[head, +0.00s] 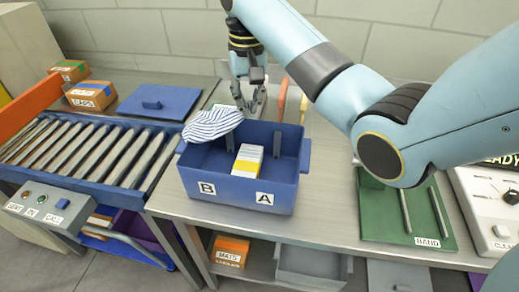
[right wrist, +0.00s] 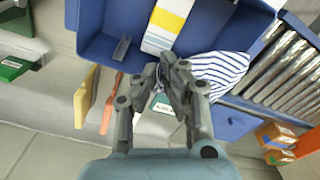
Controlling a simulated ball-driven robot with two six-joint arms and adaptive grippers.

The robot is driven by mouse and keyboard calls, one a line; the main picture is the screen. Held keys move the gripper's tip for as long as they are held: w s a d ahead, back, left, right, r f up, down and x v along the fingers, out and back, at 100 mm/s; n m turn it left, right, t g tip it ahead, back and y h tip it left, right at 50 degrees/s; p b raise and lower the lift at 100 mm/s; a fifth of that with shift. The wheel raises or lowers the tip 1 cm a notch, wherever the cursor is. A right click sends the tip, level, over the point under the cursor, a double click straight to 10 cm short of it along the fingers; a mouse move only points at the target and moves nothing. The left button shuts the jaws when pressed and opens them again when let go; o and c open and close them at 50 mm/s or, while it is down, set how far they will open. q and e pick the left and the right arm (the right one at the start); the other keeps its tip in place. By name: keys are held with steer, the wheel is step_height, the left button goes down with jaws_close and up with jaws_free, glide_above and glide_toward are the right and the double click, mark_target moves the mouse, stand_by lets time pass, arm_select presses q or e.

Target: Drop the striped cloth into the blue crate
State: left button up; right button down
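The blue crate (head: 228,190), labelled B and A, stands on the metal bench. A white and yellow box (head: 247,160) is inside it. The white and blue striped cloth (head: 212,124) hangs over the crate's back left rim; in the right wrist view the cloth (right wrist: 222,70) is just right of the fingers. My right gripper (head: 251,104) is over the crate's back rim, beside the cloth's right end. Whether a finger touches the cloth is unclear. My left gripper is out of view.
A roller conveyor (head: 90,150) is left of the crate, with a blue lid (head: 160,102) behind it. Orange and yellow upright pieces (head: 283,98) stand behind the crate. A green stand (head: 408,225) and a control box (head: 488,205) are to the right. Bench between crate and stand is clear.

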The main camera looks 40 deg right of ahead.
steer(key=shift+f, duration=2.65)
steer(key=c, duration=1.5)
jaws_free()
steer(key=shift+o, duration=0.2)
steer(key=o, duration=1.3)
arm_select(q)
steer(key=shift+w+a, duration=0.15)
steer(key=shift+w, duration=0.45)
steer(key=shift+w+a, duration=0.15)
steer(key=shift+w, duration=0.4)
arm_select(e)
steer(key=shift+r, duration=0.15)
